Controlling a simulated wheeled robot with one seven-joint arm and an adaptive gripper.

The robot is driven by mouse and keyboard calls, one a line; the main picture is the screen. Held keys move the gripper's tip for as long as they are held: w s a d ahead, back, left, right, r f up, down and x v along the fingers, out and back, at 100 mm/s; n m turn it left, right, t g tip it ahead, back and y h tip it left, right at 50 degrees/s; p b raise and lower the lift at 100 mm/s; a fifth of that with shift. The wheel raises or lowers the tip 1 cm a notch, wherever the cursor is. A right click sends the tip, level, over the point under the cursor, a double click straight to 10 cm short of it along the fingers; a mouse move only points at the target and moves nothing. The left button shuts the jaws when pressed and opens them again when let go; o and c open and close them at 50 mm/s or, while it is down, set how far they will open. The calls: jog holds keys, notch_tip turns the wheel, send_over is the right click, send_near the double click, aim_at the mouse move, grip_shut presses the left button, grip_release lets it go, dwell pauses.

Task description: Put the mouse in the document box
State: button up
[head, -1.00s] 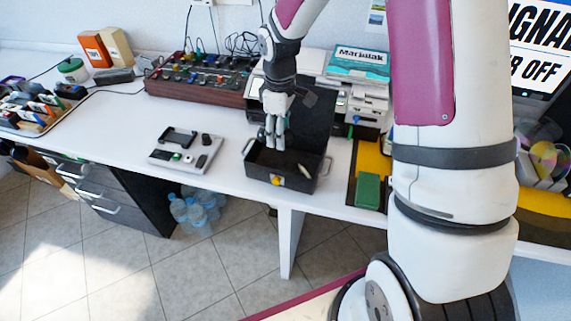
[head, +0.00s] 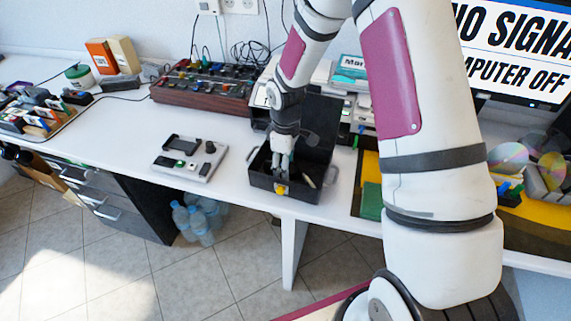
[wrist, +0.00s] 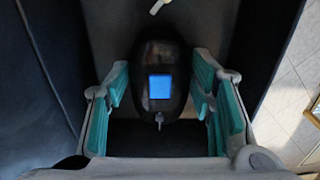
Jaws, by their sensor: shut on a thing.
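The document box (head: 303,194) is a black open box with a yellow latch on its front, standing at the table's front edge with its lid raised at the back. My gripper (head: 282,166) points down inside it. In the wrist view, the mouse (wrist: 159,62), black and rounded with a blue square on top, sits between the teal-padded fingers of my gripper (wrist: 160,92), which are shut on it. Dark box walls surround it. In the head view I cannot make out the mouse. Whether it touches the box floor is unclear.
A small pale item (head: 308,178) lies in the box. A grey panel with black parts (head: 188,158) lies left of the box. A knobbed mixer (head: 203,92) and a printer-like stack (head: 350,100) stand behind. The white table between panel and mixer is clear.

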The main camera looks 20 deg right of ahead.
jog(key=shift+f, duration=0.15)
jog(key=o, duration=1.2)
